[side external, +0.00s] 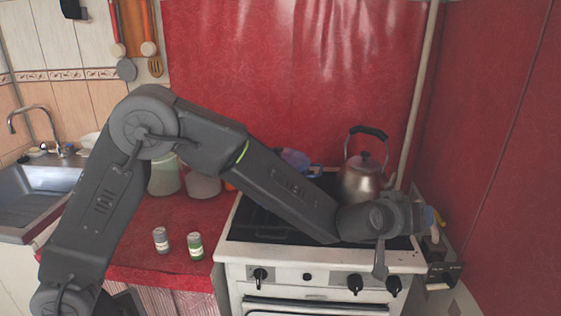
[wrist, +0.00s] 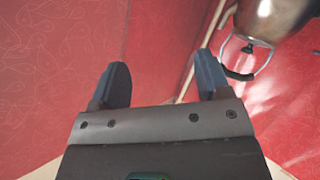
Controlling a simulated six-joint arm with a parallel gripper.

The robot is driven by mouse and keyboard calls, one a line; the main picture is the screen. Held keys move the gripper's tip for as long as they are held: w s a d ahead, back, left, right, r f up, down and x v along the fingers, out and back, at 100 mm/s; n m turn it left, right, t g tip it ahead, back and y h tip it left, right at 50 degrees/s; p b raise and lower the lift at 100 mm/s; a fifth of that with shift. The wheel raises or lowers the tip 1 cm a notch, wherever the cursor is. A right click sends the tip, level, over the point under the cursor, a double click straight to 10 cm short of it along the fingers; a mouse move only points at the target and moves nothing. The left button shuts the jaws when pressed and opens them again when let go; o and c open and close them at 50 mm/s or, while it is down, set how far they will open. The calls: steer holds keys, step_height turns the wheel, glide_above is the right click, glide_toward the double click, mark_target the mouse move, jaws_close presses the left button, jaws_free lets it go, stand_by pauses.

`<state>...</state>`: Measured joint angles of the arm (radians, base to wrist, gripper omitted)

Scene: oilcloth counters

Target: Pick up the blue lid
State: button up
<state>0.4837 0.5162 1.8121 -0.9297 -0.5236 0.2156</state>
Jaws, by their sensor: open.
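A blue-violet rounded thing (side external: 294,158), which may be the blue lid, shows at the back of the stove in the side external view. My arm hides its lower part, so I cannot tell its full shape. My gripper (wrist: 163,65) is open in the wrist view, with nothing between its two blue-grey fingers. In the side external view, my arm's end is over the right side of the stove, in front of the kettle and well right of the blue-violet thing. No lid shows in the wrist view.
A steel kettle (side external: 362,182) stands on the stove (side external: 310,252); it also shows at top right of the wrist view (wrist: 272,18). Two small cans (side external: 161,240) (side external: 195,246) stand on the red counter (side external: 150,266). A red wall (side external: 500,130) closes the right side.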

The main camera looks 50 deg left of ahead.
steer(key=shift+c, duration=0.7)
steer(key=w+a+r+m+g, duration=0.1)
steer(key=w+a+r+g, duration=0.15)
steer(key=a, duration=0.65)
steer(key=w+a+r+g, duration=0.1)
steer(key=w+a+r, duration=0.25)
steer(key=a, duration=0.65)
steer(key=s+a+r+n+g+y, duration=0.15)
steer(key=s+a, duration=0.25)
steer(key=a, duration=0.6)
steer(key=s+a+r+n+g+y, duration=0.1)
steer(key=s+a+r+g+y, duration=0.2)
steer(key=a, duration=0.8)
glide_toward(278, 148)
steer(key=x, duration=0.3)
steer(key=shift+n+h, duration=0.25)
steer(key=shift+a+x, duration=0.2)
steer(key=shift+x, duration=2.9)
steer(key=shift+r, duration=0.1)
